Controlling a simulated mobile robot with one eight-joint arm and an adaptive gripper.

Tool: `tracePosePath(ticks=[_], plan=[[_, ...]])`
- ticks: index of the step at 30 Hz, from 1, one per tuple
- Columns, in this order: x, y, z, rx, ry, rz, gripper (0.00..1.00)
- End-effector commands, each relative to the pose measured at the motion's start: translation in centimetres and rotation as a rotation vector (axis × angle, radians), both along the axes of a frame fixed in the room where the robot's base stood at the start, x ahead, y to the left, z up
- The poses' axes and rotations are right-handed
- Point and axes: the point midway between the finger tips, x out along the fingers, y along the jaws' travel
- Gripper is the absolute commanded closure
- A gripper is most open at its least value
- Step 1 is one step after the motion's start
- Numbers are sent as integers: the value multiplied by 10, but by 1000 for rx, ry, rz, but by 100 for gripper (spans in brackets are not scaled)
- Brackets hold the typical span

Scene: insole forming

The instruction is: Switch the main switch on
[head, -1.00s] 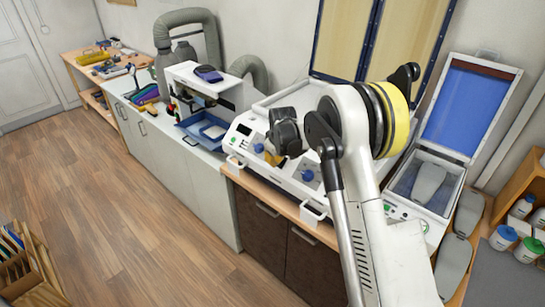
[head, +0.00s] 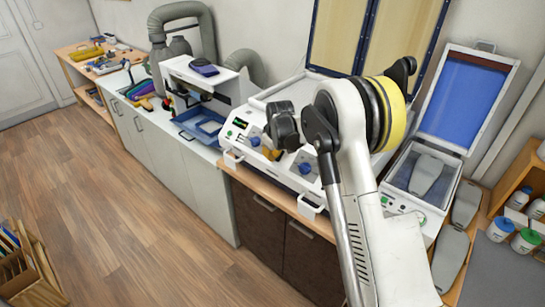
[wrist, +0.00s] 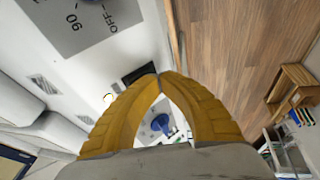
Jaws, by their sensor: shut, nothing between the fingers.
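The white machine (head: 262,158) on the bench carries a control panel with a blue knob (head: 254,141) to the left of my gripper (head: 271,155) and another (head: 305,168) to its right. In the wrist view my gripper (wrist: 159,76) has its yellow fingertips together, holding nothing. Just beyond the tips is a dark rectangular part (wrist: 138,73) on the white panel, possibly the main switch; its position cannot be read and the fingers partly cover it. A knob marked OFF and 90 (wrist: 92,2) is at the top edge. Contact cannot be told.
A blue tray (head: 200,127) stands left of the machine. An open-lidded unit with a blue lining (head: 455,105) stands right. A white handle (head: 312,207) sticks out at the machine's front.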

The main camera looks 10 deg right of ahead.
Motion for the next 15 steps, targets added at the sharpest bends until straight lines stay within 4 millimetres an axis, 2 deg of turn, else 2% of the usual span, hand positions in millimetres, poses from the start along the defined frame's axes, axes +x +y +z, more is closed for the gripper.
tracePosePath(ticks=[8,15], plan=[[0,0,13,0,0,0,100],[0,0,15,0,0,0,100]])
